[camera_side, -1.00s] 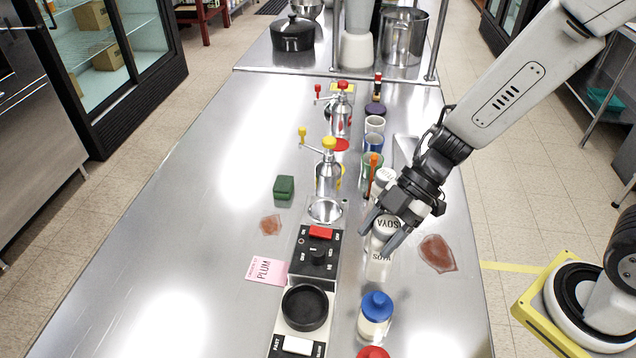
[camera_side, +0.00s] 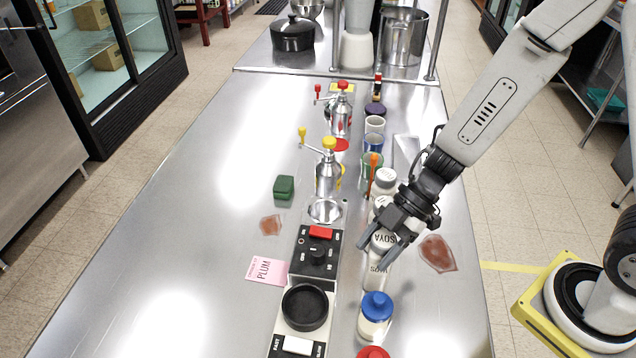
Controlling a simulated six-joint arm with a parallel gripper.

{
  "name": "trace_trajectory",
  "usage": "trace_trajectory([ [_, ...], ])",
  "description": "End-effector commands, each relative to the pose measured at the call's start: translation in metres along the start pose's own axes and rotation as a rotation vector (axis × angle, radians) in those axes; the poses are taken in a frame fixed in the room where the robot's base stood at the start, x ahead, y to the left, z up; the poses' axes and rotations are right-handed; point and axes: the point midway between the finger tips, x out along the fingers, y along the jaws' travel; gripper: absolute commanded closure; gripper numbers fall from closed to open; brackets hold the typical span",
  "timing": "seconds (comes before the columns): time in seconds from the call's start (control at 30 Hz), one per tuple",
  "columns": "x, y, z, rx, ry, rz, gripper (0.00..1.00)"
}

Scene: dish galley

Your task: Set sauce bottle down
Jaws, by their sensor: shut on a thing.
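The sauce bottle (camera_side: 377,272) is white with dark SOYA lettering on its cap and body. It stands on the steel counter, or just above it; I cannot tell whether its base touches. It looks slightly tilted. My gripper (camera_side: 379,258) is shut on it, with one finger on each side of its upper part. The fingers hide part of the bottle. Another white-capped bottle (camera_side: 384,180) stands just behind my gripper, partly hidden by it.
A blue-capped jar (camera_side: 375,312) stands close in front of the bottle, with a red cap (camera_side: 373,352) nearer still. A black control unit (camera_side: 318,258) lies to the left. Several cups stand behind in the row.

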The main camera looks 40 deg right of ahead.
Motion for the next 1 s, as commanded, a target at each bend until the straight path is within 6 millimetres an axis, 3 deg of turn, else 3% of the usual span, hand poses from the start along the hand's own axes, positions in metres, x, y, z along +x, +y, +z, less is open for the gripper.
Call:
trace_trajectory([
  [0.03, 0.001, 0.0, 0.001, 0.0, 0.0, 0.0, 0.36],
  [0.13, 0.0, 0.0, 0.0, 0.0, 0.0, 0.0, 0.04],
  [0.63, -0.002, 0.0, -0.002, -0.002, 0.0, 0.001, 0.04],
  [1.0, -0.035, 0.001, -0.001, 0.0, -0.001, 0.005, 0.04],
])
